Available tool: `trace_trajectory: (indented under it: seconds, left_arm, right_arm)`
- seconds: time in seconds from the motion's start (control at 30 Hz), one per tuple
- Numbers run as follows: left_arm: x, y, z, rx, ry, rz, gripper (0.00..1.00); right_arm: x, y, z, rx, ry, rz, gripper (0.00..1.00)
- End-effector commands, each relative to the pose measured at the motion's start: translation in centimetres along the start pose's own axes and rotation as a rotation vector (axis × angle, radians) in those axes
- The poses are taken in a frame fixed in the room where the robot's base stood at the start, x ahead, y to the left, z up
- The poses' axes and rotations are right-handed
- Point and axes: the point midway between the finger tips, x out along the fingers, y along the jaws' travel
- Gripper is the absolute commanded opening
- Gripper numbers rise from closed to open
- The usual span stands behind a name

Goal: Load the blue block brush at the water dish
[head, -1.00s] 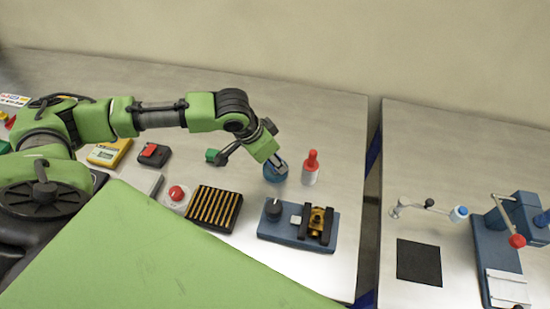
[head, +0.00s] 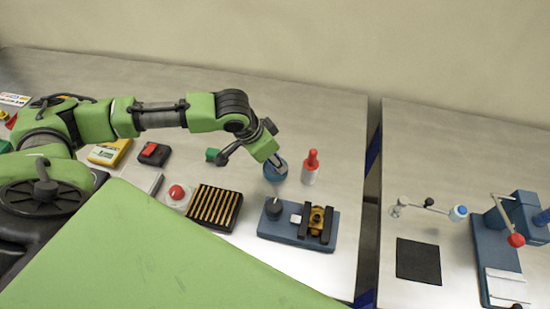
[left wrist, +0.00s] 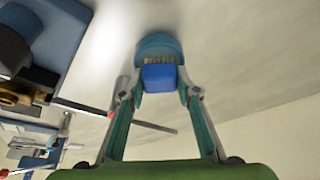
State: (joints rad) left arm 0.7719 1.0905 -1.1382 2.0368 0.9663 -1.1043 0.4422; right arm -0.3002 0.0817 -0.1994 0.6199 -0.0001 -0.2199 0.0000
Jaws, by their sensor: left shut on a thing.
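The blue block brush (left wrist: 158,77) is between the fingers of my left gripper (left wrist: 160,88), which is shut on it. Its tan bristles point at the round blue water dish (left wrist: 157,45). In the head view the dish (head: 270,174) stands on the left table, and my left gripper (head: 277,162) is right at it, hiding part of it. The brush itself is mostly hidden by the gripper there. I cannot tell whether the bristles touch the inside of the dish. My right gripper is not in view.
A red-capped bottle (head: 310,168) stands close right of the dish. A blue fixture (head: 265,229) with a knob and brass part lies in front. A slotted black rack (head: 214,208) and a red button (head: 176,192) are left. A gap separates the right table (head: 388,270).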

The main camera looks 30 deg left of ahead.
Motion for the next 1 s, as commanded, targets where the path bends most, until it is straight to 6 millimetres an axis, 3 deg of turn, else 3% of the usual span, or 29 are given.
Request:
trace_trajectory:
  seconds: [1.0]
  left_arm:
    - [0.13, 0.02, 0.12, 0.0, -0.002, 0.0, 0.13]
  right_arm:
    - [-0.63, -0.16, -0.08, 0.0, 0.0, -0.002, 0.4]
